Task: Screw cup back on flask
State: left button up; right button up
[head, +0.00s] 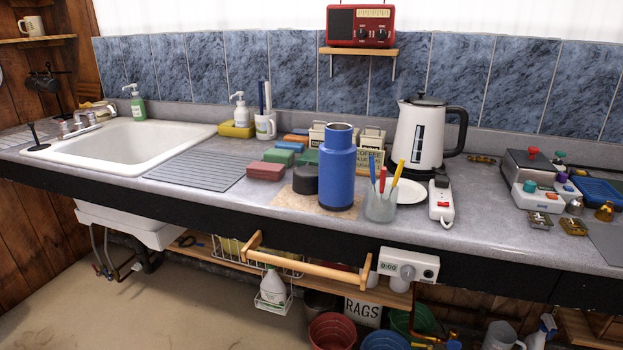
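A blue flask (337,174) stands upright near the front of the counter, on a tan mat (285,200). Its narrower neck (338,136) shows at the top with no cup on it. A dark, rounded cup-like piece (305,180) sits on the mat just left of the flask. It looks like the flask's cup, and the flask partly hides its right side. Neither of my grippers shows in the head view.
A glass of pens (380,207) stands close to the flask's right, before a white plate (409,192). A white kettle (420,138) and power strip (441,203) are further right. Coloured blocks (266,171) lie behind left. The ribbed drainer (195,171) is clear.

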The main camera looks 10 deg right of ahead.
aim_at(336, 173)
jog(key=i+l+u, duration=0.75)
jog(key=l, duration=0.2)
